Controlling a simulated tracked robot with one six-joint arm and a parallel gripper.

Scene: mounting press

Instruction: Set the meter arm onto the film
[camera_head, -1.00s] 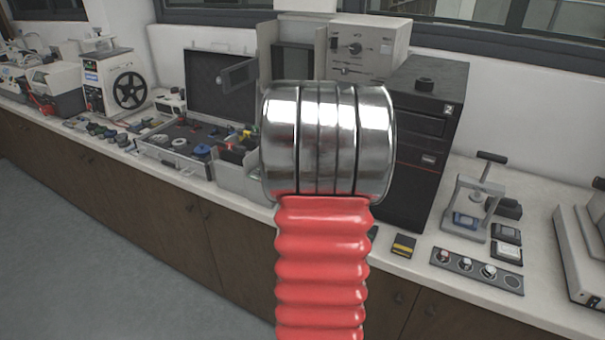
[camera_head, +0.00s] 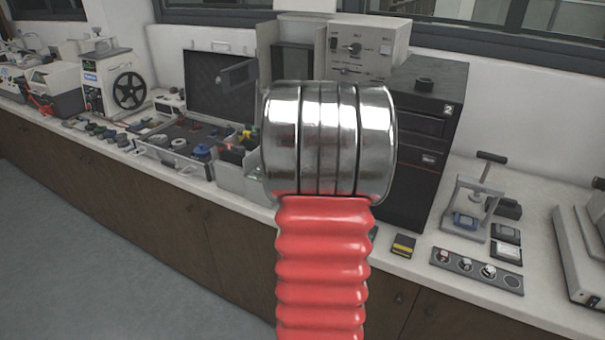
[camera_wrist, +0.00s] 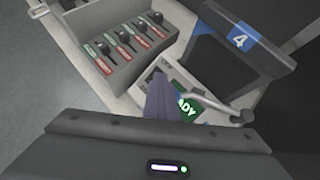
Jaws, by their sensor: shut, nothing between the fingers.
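In the wrist view, a small light-grey device with a green display (camera_wrist: 186,105) lies just beyond my gripper; the letters "ADY" show on the display. A thin grey metal arm (camera_wrist: 222,113) with a rounded end lies across this device to the right; it looks like the meter arm. My gripper (camera_wrist: 159,84) is shut and empty, its dark fingers over the left part of the device and covering part of the display. I cannot tell whether the fingertips touch it. I cannot make out the film. In the head view, my arm hides the gripper.
In the wrist view, a grey rack (camera_wrist: 118,45) with several red and green labelled pieces stands left of my gripper. A dark block with a blue "4" label (camera_wrist: 241,38) stands at the right. In the head view, a black cabinet marked 2 (camera_head: 425,150) stands behind my arm.

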